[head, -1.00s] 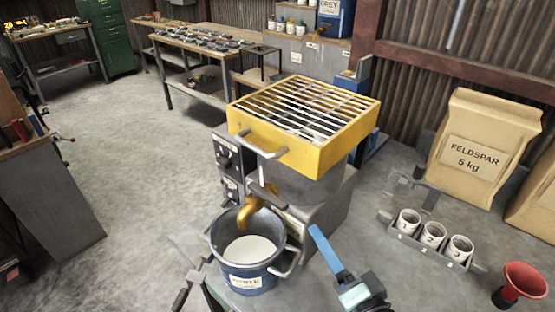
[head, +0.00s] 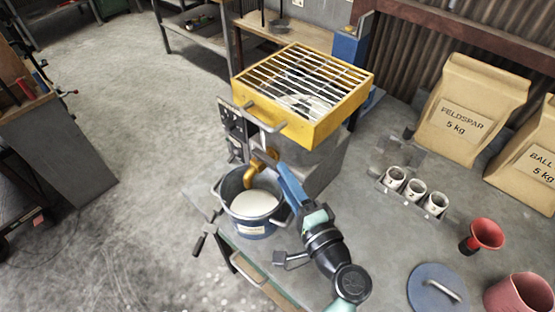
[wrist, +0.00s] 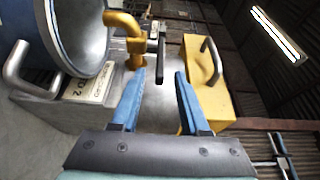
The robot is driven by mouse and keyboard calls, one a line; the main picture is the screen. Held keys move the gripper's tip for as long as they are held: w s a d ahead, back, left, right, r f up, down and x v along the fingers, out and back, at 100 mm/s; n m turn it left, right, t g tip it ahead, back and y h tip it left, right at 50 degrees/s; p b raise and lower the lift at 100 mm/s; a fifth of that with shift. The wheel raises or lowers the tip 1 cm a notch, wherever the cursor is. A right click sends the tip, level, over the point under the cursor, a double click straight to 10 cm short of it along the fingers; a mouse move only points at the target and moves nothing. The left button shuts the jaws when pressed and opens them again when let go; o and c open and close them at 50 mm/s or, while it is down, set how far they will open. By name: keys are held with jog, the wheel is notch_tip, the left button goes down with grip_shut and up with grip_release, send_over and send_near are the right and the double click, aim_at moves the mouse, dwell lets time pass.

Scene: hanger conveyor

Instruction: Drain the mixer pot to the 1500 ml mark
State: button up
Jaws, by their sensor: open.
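The mixer (head: 320,172) is a grey body under a yellow grated hopper (head: 312,133). Its brass spout (head: 258,163) hangs over a blue pot (head: 232,209) holding white liquid. The spout (wrist: 128,27) and the pot (wrist: 82,22) also show at the upper left in the wrist view. My gripper (wrist: 159,73) is open, its blue fingers apart. A dark lever (wrist: 162,52) by the spout shows just beyond the gap between the fingertips; I cannot tell whether they touch it. In the head view my gripper partly hides the spout's surroundings. I see no readable 1500 ml mark.
Right of the mixer stand a rack of numbered cups (head: 415,188), a feldspar bag (head: 470,108), a red funnel (head: 487,234) and a blue lid (head: 437,288). A dark clamp (head: 205,238) sits at the bench edge by the pot. Open floor lies left.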

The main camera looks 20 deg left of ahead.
aim_at(269, 164)
jog(key=shift+p+x, duration=0.3)
jog(key=shift+x, duration=1.8)
grip_shut()
